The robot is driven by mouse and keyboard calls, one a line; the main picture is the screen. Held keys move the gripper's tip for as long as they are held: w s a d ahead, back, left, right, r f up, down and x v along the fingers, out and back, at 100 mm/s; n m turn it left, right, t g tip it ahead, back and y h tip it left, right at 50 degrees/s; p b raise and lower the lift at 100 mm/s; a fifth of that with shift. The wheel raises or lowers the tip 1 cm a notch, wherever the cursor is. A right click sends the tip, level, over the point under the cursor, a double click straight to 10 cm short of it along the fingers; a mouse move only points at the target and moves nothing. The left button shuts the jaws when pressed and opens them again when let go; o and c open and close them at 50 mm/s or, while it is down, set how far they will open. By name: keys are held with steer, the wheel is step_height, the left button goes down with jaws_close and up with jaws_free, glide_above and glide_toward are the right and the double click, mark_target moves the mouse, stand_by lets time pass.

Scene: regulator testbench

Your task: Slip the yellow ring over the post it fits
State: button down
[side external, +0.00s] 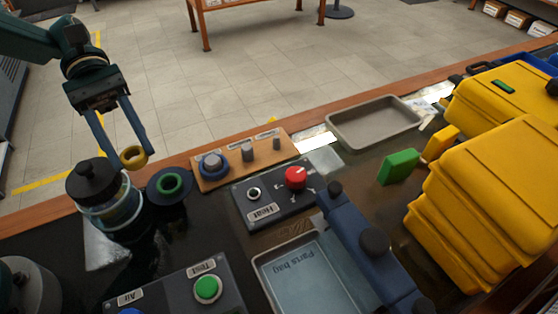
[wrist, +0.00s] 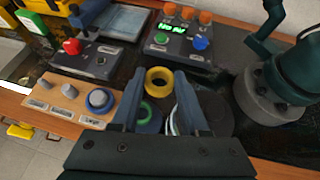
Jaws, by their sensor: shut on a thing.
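My gripper (side external: 132,152) is shut on the yellow ring (side external: 133,158), holding it in the air near the jar at the left. In the wrist view the yellow ring (wrist: 160,80) lies between my fingertips (wrist: 160,76). A wooden board (side external: 205,184) carries grey posts of different widths. The widest post (side external: 212,160) has a blue ring (side external: 205,172) around its base. The middle post (side external: 248,155) and the thinnest post (side external: 276,143) are bare. The board also shows at the left of the wrist view (wrist: 85,115), apart from my gripper.
A green ring (side external: 170,184) sits on a dark round dish (side external: 158,198) between the jar (side external: 100,195) and the board. A panel with a red knob (side external: 296,177) stands beside the board. A grey tray (side external: 335,145), yellow cases (side external: 480,210) and a panel with a green button (side external: 208,289) stand farther off.

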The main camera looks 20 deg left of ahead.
steer(key=shift+w+a, duration=0.25)
steer(key=shift+w, duration=0.05)
steer(key=n+t+h, duration=0.2)
steer(key=n+t, duration=0.7)
glide_above(269, 147)
step_height(269, 147, down, 2)
steer(key=shift+f, duration=3.25)
steer(key=shift+f, duration=0.5)
